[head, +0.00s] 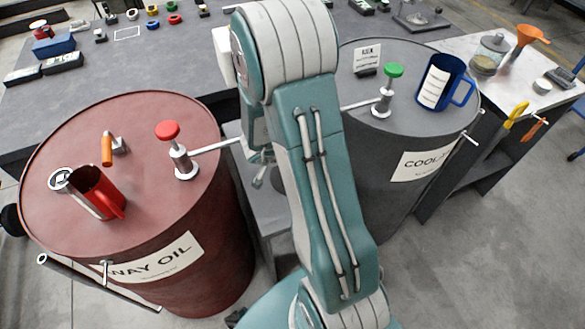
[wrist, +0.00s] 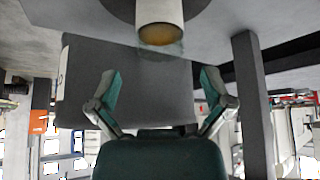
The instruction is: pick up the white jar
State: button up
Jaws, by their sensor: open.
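In the wrist view, a white cylindrical thing (wrist: 160,14) with an amber-brown round end shows at the top middle, cut off by the frame edge. It looks like the white jar, though I cannot be sure. My gripper (wrist: 160,90) is open, its two teal and grey fingers spread wide with nothing between them. The white thing is beyond the fingertips and apart from them. In the head view, my arm hides the middle of the scene and much of my gripper. I cannot make out the white jar there with certainty.
A red WAY OIL barrel (head: 170,285) stands left, carrying a red jug (head: 92,192) and a red-knobbed pump (head: 173,150). A grey coolant barrel (head: 385,165) stands right with a blue jug (head: 440,82) and a green-knobbed pump (head: 388,85). A grey workbench (head: 190,65) lies behind.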

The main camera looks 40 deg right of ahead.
jog(key=shift+x, duration=2.65)
jog(key=shift+d, duration=0.1)
jog(key=c, duration=1.2)
jog(key=shift+r, duration=0.3)
